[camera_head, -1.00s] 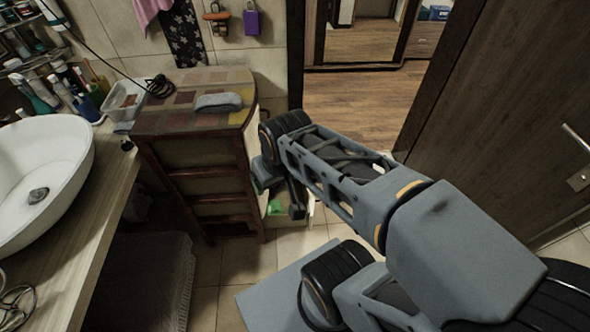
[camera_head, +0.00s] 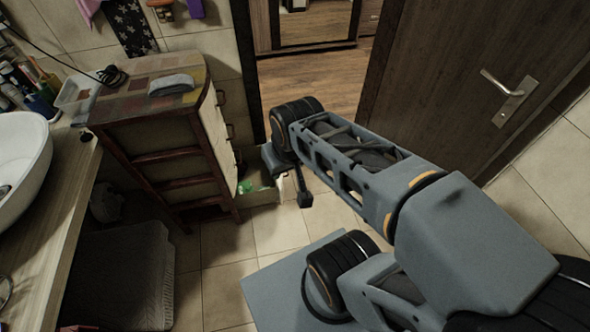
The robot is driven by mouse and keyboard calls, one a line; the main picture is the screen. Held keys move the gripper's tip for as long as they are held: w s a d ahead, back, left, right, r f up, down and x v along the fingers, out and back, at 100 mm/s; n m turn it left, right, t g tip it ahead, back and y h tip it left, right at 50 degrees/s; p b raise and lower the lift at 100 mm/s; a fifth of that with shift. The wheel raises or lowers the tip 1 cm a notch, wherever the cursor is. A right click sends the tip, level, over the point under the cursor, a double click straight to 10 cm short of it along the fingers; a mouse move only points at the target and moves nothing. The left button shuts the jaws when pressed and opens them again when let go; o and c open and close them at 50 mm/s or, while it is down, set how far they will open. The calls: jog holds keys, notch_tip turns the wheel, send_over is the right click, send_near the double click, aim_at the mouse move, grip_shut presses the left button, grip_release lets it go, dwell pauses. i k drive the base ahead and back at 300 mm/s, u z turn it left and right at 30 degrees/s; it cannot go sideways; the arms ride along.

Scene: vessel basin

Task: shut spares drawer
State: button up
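A wooden cabinet (camera_head: 165,160) with a patchwork top stands left of my arm, its drawer fronts facing right. A low drawer (camera_head: 262,197) sticks out from its front near the floor, with something green (camera_head: 245,187) inside. I cannot read any label on it. My gripper (camera_head: 288,180) points down at the outer end of this drawer. My wrist and arm hide part of the drawer's front. I cannot tell whether the gripper touches it, and its fingertips are not clear enough to show open or shut.
The drawers above look closed. A folded grey cloth (camera_head: 171,85) lies on the cabinet top. A counter with a white basin (camera_head: 20,165) is at left, a grey basket (camera_head: 120,275) below it. A brown door (camera_head: 470,80) stands at right. Tiled floor in front of the cabinet is clear.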

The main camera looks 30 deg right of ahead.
aim_at(259, 175)
jog(key=z, duration=1.8)
jog(key=i, duration=1.45)
jog(key=u, duration=2.3)
jog(key=k, duration=0.55)
jog(key=u, duration=0.5)
jog(key=i, duration=0.95)
jog(key=z, duration=0.5)
